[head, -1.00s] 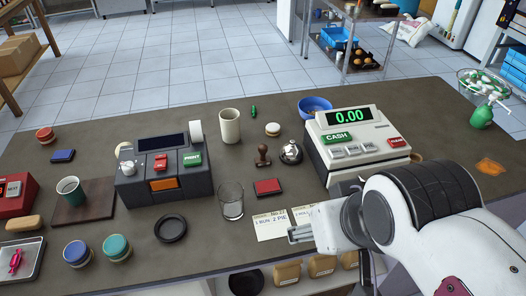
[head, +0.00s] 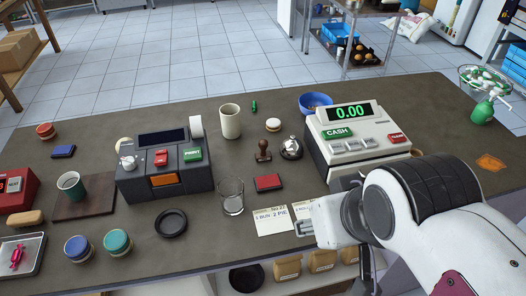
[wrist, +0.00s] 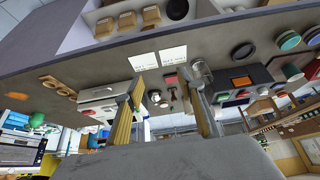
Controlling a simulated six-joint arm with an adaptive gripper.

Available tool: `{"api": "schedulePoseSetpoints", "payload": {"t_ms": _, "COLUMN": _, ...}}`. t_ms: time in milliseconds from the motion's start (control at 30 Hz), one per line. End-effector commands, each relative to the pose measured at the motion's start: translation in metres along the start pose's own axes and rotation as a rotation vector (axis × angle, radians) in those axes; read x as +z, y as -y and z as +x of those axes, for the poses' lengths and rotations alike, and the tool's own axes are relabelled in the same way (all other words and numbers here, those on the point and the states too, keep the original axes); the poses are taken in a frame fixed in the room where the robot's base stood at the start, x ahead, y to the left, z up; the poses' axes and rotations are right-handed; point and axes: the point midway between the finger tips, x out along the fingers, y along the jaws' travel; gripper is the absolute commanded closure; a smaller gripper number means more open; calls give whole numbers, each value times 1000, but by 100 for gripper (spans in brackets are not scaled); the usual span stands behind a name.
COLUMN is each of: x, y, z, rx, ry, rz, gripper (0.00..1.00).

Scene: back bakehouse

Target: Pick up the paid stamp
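The stamp (head: 263,151), with a brown wooden handle, stands upright on the counter between the red ink pad and the silver bell. It also shows in the wrist view (wrist: 173,96), between the finger lines but farther off. No lettering on it is readable. My gripper (head: 304,228) is over the front of the counter by the paper slips, nearer the front edge than the stamp and apart from it. In the wrist view its two fingers (wrist: 165,84) are wide apart with nothing held between them.
A red ink pad (head: 268,182), a silver bell (head: 291,149) and a clear glass (head: 231,196) stand close around the stamp. The cash register (head: 365,145) is to its right, a grey printer (head: 165,170) to its left. Paper slips (head: 272,221) lie in front.

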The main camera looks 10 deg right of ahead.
Motion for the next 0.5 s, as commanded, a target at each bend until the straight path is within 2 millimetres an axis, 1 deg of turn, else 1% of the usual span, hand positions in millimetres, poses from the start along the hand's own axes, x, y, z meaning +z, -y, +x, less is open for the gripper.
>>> {"api": "schedulePoseSetpoints", "payload": {"t_ms": 333, "x": -1, "y": -1, "z": 1, "rx": 2, "ry": -2, "rz": -1, "gripper": 61}}
{"api": "schedulePoseSetpoints", "payload": {"t_ms": 500, "x": -12, "y": -7, "z": 8, "rx": 22, "ry": -18, "rz": -6, "gripper": 61}}
